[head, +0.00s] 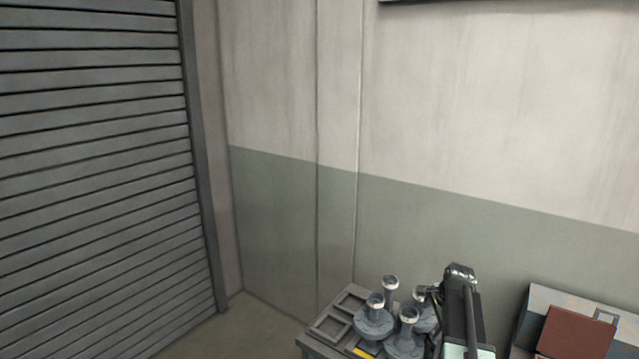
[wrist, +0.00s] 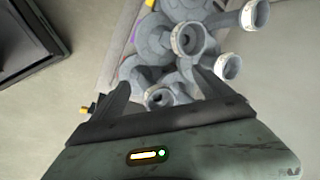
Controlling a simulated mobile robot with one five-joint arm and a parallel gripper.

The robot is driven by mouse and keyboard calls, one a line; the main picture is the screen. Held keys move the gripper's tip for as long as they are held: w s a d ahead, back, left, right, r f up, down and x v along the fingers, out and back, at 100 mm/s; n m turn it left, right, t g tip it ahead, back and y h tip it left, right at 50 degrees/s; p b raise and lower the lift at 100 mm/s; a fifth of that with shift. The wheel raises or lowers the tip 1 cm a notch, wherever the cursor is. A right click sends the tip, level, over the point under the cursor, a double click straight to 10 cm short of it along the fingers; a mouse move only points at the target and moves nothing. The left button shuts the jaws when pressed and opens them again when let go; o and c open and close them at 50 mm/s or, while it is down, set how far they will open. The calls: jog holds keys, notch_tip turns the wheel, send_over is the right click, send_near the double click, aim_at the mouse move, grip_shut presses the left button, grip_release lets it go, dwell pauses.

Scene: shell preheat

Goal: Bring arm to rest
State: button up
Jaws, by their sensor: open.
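My arm (head: 462,300) stands at the lower right of the head view. Its gripper (head: 428,291) is beside a cluster of grey flanged shells with pale-rimmed necks, such as this front shell (head: 408,330). In the wrist view my gripper (wrist: 163,82) is open, its two dark fingers spread. A shell neck (wrist: 160,98) shows between the fingers, and more shells (wrist: 187,40) lie beyond. I see nothing clearly gripped, and cannot tell whether the fingers touch a shell.
The shells stand on a grey cart top (head: 330,328) with square recesses and a yellow mark. A bench with a brown box (head: 575,332) is at the right. A slatted shutter (head: 95,170) fills the left. Bare floor (head: 225,325) lies between shutter and cart.

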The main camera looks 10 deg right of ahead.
jog(key=s+a+n+g, duration=0.1)
jog(key=s+a+n, duration=0.35)
jog(key=a, duration=0.85)
jog(key=s+a+f+n+g, duration=0.1)
jog(key=a+n, duration=0.7)
jog(key=a, duration=0.4)
jog(key=s+a+n+g, duration=0.1)
jog(key=s+a+n, duration=0.2)
jog(key=a+n, duration=0.7)
notch_tip(320, 180, down, 14)
jog(key=s+a+m+g+b, duration=0.1)
jog(key=s+a+m+b, duration=0.1)
jog(key=b, duration=1.1)
jog(key=shift+s+a+r+m, duration=0.15)
jog(key=shift+s+a+m, duration=0.2)
jog(key=shift+s+a, duration=0.1)
